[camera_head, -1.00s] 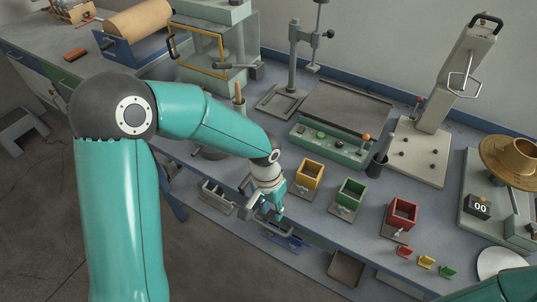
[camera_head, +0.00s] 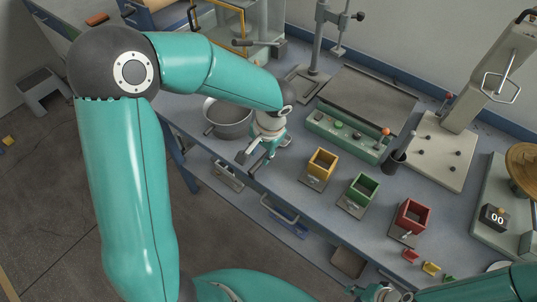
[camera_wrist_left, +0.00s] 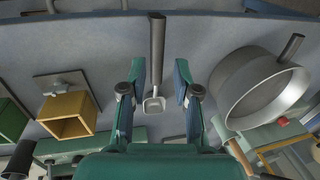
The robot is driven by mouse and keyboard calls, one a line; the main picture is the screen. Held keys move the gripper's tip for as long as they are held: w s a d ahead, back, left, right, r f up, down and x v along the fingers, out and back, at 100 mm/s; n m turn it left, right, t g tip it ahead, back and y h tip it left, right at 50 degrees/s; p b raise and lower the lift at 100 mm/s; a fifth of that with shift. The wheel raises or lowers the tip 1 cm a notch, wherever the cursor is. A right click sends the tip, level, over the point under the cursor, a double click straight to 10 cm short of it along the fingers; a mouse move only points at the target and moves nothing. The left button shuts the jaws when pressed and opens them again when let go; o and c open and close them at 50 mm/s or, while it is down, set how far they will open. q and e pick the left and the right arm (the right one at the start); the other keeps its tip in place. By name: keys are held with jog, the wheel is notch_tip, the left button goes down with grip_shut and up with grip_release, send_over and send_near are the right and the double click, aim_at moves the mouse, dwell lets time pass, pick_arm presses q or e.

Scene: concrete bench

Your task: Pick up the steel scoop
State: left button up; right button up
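The steel scoop (camera_wrist_left: 157,55) lies on the bench in the left wrist view, a long grey handle with a small squarish cup at its lower end. My left gripper (camera_wrist_left: 160,96) is open, with one finger on each side of the scoop and visible gaps between. In the head view my left gripper (camera_head: 256,160) is over the bench near its front edge, and I cannot make out the scoop there. My right arm shows at the bottom of the head view, its wrist and gripper (camera_head: 372,292) cut off by the frame, so its finger state is unclear.
A grey pan (camera_head: 228,117) stands left of the left gripper; it also shows in the left wrist view (camera_wrist_left: 262,88). Yellow (camera_head: 321,163), green (camera_head: 362,188) and red (camera_head: 411,216) boxes stand to the right. A green-based device (camera_head: 345,135) is behind them.

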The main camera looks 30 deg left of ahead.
aim_at(260, 162)
pick_arm(q)
jog(key=shift+a+f+p, duration=0.2)
jog(key=shift+f, duration=1.35)
jog(key=shift+a+f+p, duration=0.2)
jog(key=shift+f, duration=1.3)
grip_shut()
